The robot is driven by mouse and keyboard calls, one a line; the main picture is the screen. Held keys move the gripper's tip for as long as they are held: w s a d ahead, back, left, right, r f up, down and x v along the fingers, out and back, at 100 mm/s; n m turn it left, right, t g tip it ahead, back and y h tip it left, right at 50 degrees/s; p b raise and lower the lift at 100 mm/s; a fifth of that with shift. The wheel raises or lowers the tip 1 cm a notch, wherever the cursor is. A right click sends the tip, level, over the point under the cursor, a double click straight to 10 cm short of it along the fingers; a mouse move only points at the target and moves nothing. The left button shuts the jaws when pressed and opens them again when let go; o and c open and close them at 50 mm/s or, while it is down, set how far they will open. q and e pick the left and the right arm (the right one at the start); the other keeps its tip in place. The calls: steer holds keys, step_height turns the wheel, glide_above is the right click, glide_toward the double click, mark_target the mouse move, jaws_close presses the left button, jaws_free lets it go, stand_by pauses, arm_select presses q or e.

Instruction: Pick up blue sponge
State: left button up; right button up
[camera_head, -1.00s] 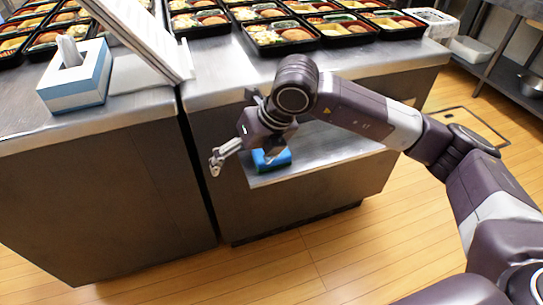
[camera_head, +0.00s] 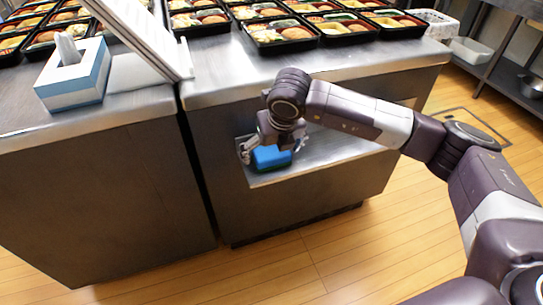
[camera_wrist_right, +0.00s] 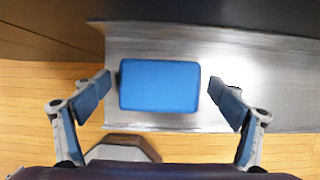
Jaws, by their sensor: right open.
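The blue sponge (camera_head: 268,158) lies on the metal shelf in the front of the right counter, near the shelf's left end. In the right wrist view the sponge (camera_wrist_right: 160,85) lies flat, with its long side running across the picture. My right gripper (camera_head: 272,155) is over the sponge and open. In the right wrist view the fingers of the right gripper (camera_wrist_right: 160,87) stand on either side of the sponge, with a gap on both sides. My left gripper is not in view.
The metal shelf (camera_head: 335,153) is bare to the right of the sponge. The counter top (camera_head: 225,75) above carries several bento trays (camera_head: 278,36) towards the back. A tissue box (camera_head: 75,78) stands on the left counter. Wooden floor (camera_head: 300,260) lies in front.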

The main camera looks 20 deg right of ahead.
mark_target(271, 151)
steer(key=shift+c, duration=0.4)
steer(key=c, duration=0.9)
steer(key=shift+c, duration=0.2)
steer(key=shift+r, duration=0.1)
steer(key=shift+r, duration=0.55)
arm_select(q)
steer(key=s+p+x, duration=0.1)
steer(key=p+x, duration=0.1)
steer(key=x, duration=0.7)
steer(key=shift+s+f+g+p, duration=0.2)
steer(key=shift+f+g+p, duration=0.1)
steer(key=shift+p, duration=0.05)
arm_select(e)
step_height(271, 151, up, 19)
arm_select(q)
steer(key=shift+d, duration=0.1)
arm_select(e)
steer(key=shift+f, duration=0.1)
